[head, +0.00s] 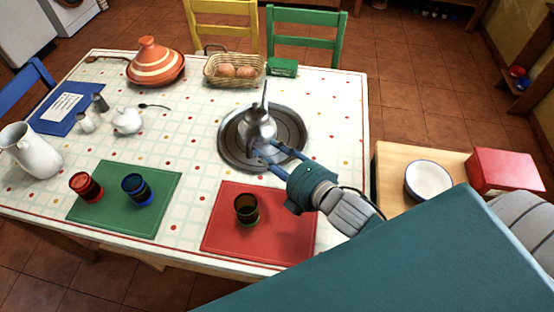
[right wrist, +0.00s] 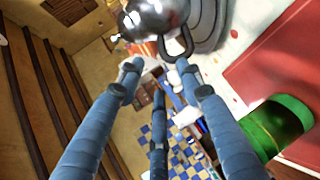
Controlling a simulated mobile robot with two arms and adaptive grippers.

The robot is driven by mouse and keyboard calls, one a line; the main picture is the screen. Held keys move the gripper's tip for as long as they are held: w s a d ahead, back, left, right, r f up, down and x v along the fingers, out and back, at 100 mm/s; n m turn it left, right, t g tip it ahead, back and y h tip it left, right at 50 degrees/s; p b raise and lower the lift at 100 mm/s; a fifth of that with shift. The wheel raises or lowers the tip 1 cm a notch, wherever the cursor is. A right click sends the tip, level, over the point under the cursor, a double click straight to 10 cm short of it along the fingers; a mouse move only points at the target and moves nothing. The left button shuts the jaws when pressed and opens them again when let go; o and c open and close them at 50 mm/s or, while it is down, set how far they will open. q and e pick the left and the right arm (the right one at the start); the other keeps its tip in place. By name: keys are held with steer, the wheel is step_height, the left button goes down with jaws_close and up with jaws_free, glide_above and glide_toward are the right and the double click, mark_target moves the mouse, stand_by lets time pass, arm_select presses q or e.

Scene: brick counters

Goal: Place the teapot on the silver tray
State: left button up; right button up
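The silver teapot (head: 258,123) looks upright over the round silver tray (head: 229,147) on the table; whether its base touches the tray is hidden. My right gripper (head: 268,154) is at the teapot's near side. In the right wrist view, the teapot (right wrist: 152,17) is at the top, just beyond the fingertips. Its dark handle loop (right wrist: 187,46) is close to the right-hand fingertip. The fingers of my right gripper (right wrist: 158,68) are spread, with a clear gap between the tips, and I see nothing clamped between them. My left gripper is not in view.
A red mat (head: 282,228) with a dark cup (head: 246,209) lies in front of the tray. A bread basket (head: 232,70) and green box (head: 282,67) stand behind it. A green mat (head: 160,215) holds two cups. A side counter (head: 400,165) with a bowl (head: 428,180) is right.

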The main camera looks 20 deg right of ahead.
steer(key=shift+v, duration=1.5)
